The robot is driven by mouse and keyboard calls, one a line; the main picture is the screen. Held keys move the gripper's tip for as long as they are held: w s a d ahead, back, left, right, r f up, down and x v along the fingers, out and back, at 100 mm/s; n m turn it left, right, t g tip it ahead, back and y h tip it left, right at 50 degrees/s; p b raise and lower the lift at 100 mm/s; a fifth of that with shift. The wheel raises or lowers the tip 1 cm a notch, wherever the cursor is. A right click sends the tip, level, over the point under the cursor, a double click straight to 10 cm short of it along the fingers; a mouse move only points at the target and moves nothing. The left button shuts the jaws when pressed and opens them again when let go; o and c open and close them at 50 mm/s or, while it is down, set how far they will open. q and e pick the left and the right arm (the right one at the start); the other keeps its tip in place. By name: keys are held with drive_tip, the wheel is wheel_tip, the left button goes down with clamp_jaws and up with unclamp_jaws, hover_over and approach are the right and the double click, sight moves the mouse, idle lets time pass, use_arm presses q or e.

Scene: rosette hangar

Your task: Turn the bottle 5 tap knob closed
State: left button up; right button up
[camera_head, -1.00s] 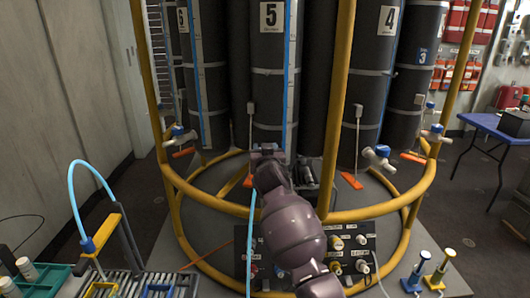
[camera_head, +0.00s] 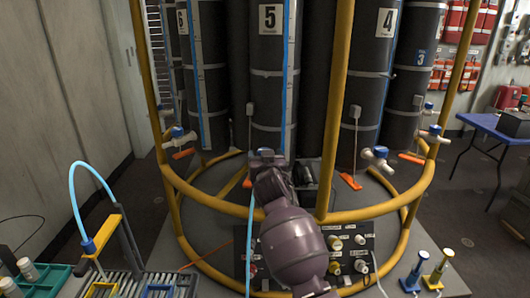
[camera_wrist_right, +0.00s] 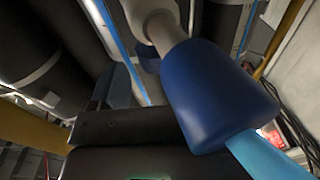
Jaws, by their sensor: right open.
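Bottle 5 (camera_head: 267,55) is a dark cylinder in a yellow frame, with a white number label. My right arm reaches up to its foot, and the right gripper (camera_head: 267,156) covers its tap in the head view. In the right wrist view, a white tap body (camera_wrist_right: 150,15) leads to a large blue sleeve (camera_wrist_right: 215,95) with a light blue hose (camera_wrist_right: 265,155). A smaller blue part, apparently the knob (camera_wrist_right: 148,58), shows behind, close to a dark gripper finger (camera_wrist_right: 120,85). The gripper is open; whether it touches the knob is unclear. My left gripper is out of view.
A yellow ring frame (camera_head: 340,120) surrounds the bottles, with an upright just right of my arm. Neighbouring taps (camera_head: 378,153) stand at right. A black panel with fittings (camera_head: 345,255) lies below. A hose stand (camera_head: 120,235) and trays occupy the lower left.

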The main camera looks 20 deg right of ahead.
drive_tip(key=v, duration=0.7)
drive_tip(key=shift+s+p, duration=0.25)
drive_tip(key=shift+p, duration=0.1)
